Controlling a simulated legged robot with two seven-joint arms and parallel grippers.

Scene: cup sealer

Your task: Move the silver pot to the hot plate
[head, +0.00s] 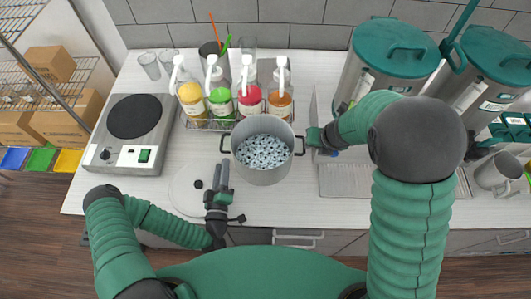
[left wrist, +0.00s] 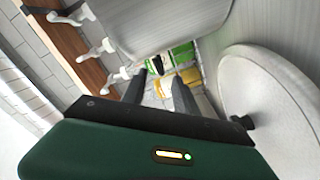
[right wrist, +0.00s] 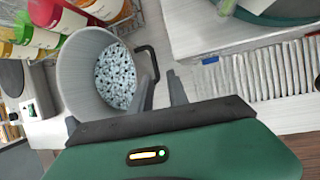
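The silver pot (head: 262,176) stands on the counter, filled with small dark-and-white pieces, with a black handle on each side. The hot plate (head: 127,158), grey with a round black top, is at the left. My left gripper (head: 222,166) is open just in front of the pot's left handle; the left wrist view shows the pot wall (left wrist: 150,28) above the spread fingers, with the handle beyond the tips. My right gripper (head: 316,139) is beside the right handle; the right wrist view shows its fingers apart and the pot (right wrist: 78,80) with its handle near one fingertip.
A round lid (head: 183,196) with a black knob lies left of my left gripper. Several pump bottles (head: 221,101) stand in a rack behind the pot. A drip tray (head: 345,180) and large teal-lidded dispensers (head: 378,75) are at the right. Glasses (head: 149,66) stand behind the hot plate.

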